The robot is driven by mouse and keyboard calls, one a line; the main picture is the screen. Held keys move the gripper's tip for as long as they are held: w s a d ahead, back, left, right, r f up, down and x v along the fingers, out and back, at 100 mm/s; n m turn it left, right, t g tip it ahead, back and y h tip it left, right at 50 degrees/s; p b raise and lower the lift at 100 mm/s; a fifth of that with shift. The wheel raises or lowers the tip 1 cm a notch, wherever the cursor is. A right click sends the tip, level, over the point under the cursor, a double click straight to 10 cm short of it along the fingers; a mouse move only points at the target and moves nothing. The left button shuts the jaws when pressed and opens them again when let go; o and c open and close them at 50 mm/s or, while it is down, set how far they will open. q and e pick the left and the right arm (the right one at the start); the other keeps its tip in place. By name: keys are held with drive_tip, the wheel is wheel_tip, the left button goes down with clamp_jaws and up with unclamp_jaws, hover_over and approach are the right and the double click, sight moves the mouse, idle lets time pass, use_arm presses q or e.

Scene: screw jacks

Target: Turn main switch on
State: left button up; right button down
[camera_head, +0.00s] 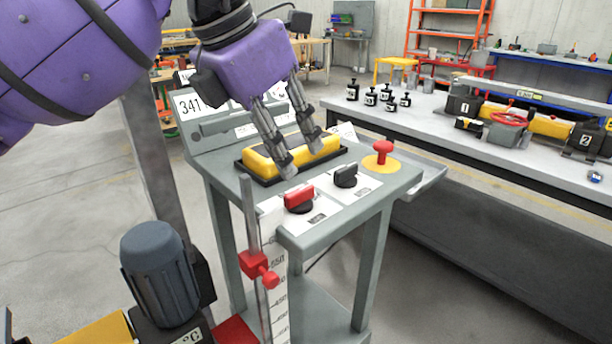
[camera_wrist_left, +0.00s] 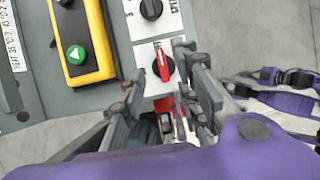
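The control desk (camera_head: 400,183) carries a red rotary switch (camera_head: 299,198) on a white label plate, with a black rotary switch (camera_head: 345,175) beside it. The red switch also shows in the left wrist view (camera_wrist_left: 163,65), its handle in line with the picture's vertical. I cannot read which label marks the main switch. My left gripper (camera_head: 301,158) is open and empty, its fingers pointing down above the yellow button box (camera_head: 262,165), behind the red switch. In the left wrist view the spread fingers lie either side of the red switch's line, apart from it. Purple parts at that view's right may be my right arm.
A red emergency button (camera_head: 382,150) on a yellow disc stands at the desk's right. A vertical rod with a red clamp (camera_head: 257,266) rises in front of the desk, left of the red switch. A grey motor (camera_head: 158,270) stands lower left. Behind is a workbench (camera_head: 440,125).

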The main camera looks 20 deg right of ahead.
sight(299, 190)
use_arm(q)
drive_tip(key=shift+y, duration=0.3)
drive_tip(key=x, duration=0.4)
drive_tip(key=a+x, duration=0.1)
drive_tip(key=x, duration=0.1)
drive_tip(key=shift+s+f+b, duration=0.3)
drive_tip(key=shift+f+b, duration=0.05)
drive_tip(key=shift+f, duration=0.25)
drive_tip(key=shift+d+f, duration=0.25)
drive_tip(key=shift+f, duration=0.1)
drive_tip(key=shift+w, duration=0.1)
drive_tip(key=c, duration=0.6)
clamp_jaws()
use_arm(e)
drive_tip(key=shift+s+f, duration=0.5)
drive_tip(key=shift+s, duration=0.25)
